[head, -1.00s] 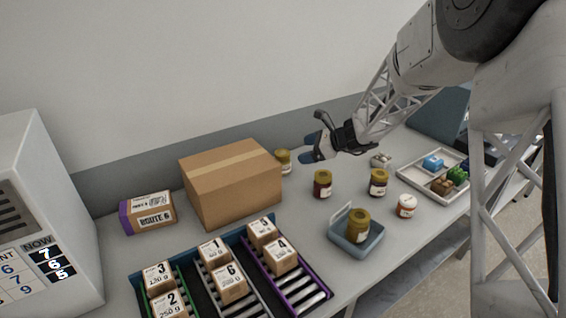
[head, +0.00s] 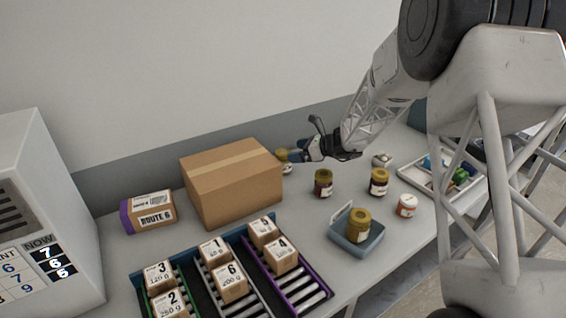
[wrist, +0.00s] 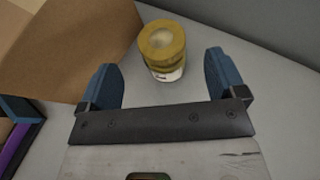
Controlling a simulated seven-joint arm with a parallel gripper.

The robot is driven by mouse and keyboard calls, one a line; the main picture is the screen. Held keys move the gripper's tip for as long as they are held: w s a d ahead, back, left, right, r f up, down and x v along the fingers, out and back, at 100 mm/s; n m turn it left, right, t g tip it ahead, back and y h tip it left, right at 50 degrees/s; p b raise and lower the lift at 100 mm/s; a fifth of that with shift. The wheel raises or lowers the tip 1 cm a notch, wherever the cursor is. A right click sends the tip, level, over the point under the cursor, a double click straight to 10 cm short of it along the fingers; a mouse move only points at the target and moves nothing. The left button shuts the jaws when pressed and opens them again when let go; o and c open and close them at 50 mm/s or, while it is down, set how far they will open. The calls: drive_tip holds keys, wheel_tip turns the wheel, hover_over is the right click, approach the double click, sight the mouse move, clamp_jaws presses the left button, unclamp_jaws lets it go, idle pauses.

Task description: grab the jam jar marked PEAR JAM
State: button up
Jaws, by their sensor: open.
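A jar with a yellow lid (wrist: 163,45) stands upright beside the cardboard box, ahead of my gripper (wrist: 160,82) and roughly centred between its blue fingers in the wrist view. My gripper is open and empty. In the head view my gripper (head: 299,152) is at this jar (head: 286,168) and partly covers it. The jar's label is too small to read. Other yellow-lidded jars are a dark red one (head: 323,187), a dark one (head: 379,185) and one in a blue-grey tray (head: 345,246); I cannot read their labels.
The large cardboard box (head: 235,185) stands close to the left of the jar. A small orange-lidded jar (head: 407,206) and a white tray (head: 430,186) of small items are to the right. Numbered boxes on rollers are in front. The wall is behind.

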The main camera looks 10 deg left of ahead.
sight(283, 152)
drive_tip(key=shift+w+a+f, duration=0.1)
drive_tip(key=shift+a+f, duration=0.15)
drive_tip(key=shift+a, duration=0.3)
drive_tip(key=shift+x, duration=2.6)
drive_tip(key=c, duration=1.2)
drive_tip(key=shift+r, duration=5.05)
